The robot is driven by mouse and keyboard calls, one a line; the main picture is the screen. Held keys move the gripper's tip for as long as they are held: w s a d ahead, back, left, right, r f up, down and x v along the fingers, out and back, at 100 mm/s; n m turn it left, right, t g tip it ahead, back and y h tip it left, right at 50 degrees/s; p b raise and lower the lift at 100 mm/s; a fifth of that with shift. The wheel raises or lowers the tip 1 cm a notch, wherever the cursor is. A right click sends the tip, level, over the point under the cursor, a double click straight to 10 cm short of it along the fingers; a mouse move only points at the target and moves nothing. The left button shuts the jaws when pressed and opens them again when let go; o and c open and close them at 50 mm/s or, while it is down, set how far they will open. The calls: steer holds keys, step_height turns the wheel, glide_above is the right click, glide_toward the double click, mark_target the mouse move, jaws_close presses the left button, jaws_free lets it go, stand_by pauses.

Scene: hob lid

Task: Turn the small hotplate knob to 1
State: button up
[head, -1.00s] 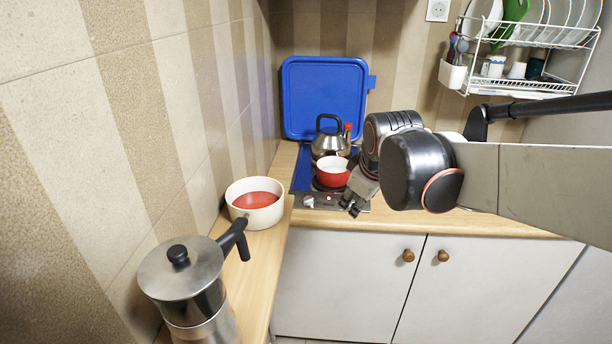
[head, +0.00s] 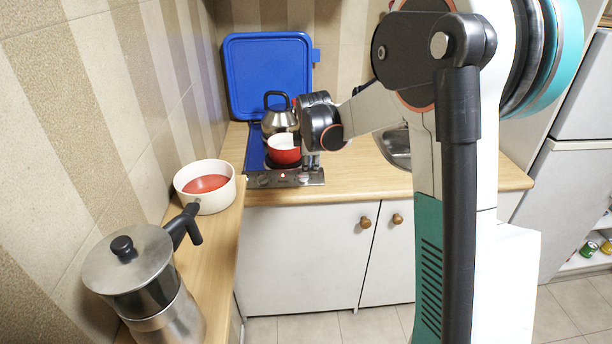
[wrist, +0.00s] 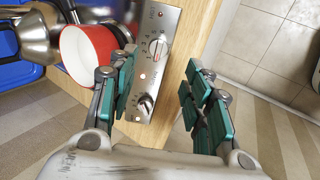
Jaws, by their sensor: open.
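The hob's steel front panel (head: 285,179) carries two knobs.
A red pot (head: 285,150) with a white inside stands on the hob close to my fingers. A steel kettle (head: 278,122) stands behind it. The blue hob lid (head: 268,75) is upright at the back. A cream pot (head: 222,198) and moka pot (head: 135,265) stand left. Counter (head: 400,182) to the right is clear.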

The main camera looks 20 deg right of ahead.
mark_target(307, 176)
steer(key=b+x, duration=0.3)
steer(key=x, duration=0.9)
steer(key=shift+c, duration=0.5)
steer(key=c, duration=0.8)
